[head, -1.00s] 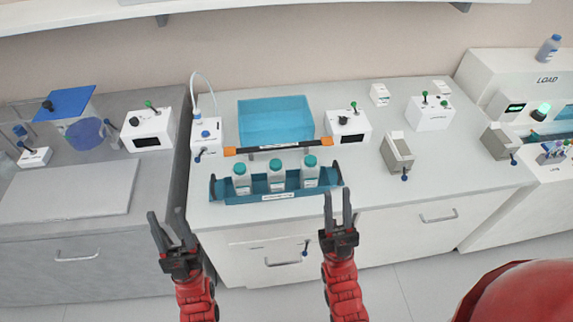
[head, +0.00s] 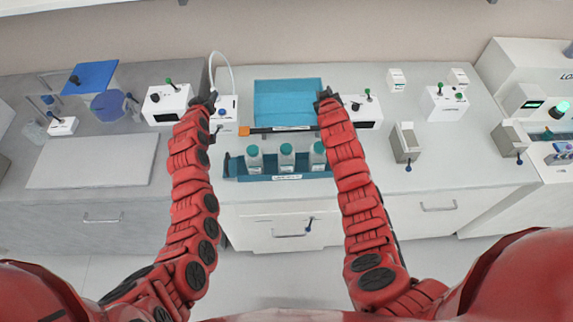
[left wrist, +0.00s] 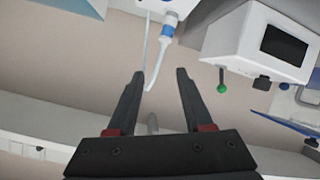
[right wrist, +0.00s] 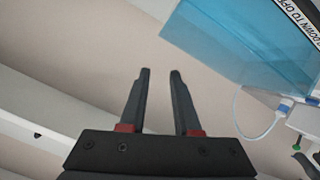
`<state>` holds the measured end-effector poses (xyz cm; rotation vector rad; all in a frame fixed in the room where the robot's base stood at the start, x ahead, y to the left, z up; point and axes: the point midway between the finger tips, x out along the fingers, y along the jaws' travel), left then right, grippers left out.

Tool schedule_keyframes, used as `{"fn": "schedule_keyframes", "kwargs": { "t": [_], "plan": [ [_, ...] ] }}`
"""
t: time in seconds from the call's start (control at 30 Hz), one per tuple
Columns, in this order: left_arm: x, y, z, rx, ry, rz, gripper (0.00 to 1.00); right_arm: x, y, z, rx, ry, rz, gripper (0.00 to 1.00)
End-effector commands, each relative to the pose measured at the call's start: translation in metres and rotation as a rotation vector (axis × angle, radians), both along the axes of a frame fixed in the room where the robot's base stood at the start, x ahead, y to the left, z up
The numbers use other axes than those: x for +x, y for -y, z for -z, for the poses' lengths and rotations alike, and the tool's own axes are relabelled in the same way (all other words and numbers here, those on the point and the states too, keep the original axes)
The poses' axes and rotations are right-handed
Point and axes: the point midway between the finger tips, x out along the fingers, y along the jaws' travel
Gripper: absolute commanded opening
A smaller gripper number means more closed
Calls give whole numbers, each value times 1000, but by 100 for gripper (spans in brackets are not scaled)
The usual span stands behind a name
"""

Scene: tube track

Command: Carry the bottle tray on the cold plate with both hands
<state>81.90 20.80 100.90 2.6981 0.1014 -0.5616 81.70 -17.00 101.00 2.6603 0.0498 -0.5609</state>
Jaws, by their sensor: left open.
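The bottle tray (head: 262,177) is a dark blue tray holding three white bottles with teal caps (head: 287,157). It stands near the front edge of the middle counter, its right end partly hidden by my right arm. A pale flat plate (head: 90,172), which looks like the cold plate, lies bare on the left counter. My left gripper (head: 211,92) is beyond the tray to the left, over the back of the counter. It is open and empty in the left wrist view (left wrist: 160,72). My right gripper (head: 326,93) is beyond the tray's right side, open and empty in the right wrist view (right wrist: 160,72).
A translucent blue box (head: 286,100) stands between my grippers, behind a black bar with an orange end (head: 245,131). A white device (head: 166,103) is left of my left gripper. A grey holder (head: 406,142) stands right of the tray. A wall shelf shows above.

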Motion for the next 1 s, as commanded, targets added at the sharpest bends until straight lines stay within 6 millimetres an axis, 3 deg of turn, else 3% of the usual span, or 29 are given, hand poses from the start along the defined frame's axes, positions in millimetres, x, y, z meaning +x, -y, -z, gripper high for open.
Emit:
{"fn": "schedule_keyframes", "kwargs": {
  "t": [0.1, 0.23, 0.4, 0.5, 0.6, 0.73, 1.0],
  "plan": [
    [-1, 17, -1, -32, -230, 124, 51, -1, 23, -1, -26, -231, 127, 31],
    [-32, 31, -5, -29, -509, 264, 51, -33, 43, -6, -14, -508, 270, 31],
    [-98, 29, -19, 16, -849, 393, 51, -99, 44, -18, 52, -847, 400, 31],
    [-131, 22, -28, 43, -993, 432, 51, -130, 36, -28, 89, -985, 433, 31],
    [-151, 17, -34, 59, -1076, 450, 51, -150, 31, -34, 112, -1067, 450, 31],
    [-160, 15, -37, 65, -1113, 458, 51, -158, 29, -36, 121, -1102, 456, 31],
    [-159, 16, -35, 64, -1109, 458, 51, -157, 30, -35, 119, -1098, 457, 31]
  ]
}}
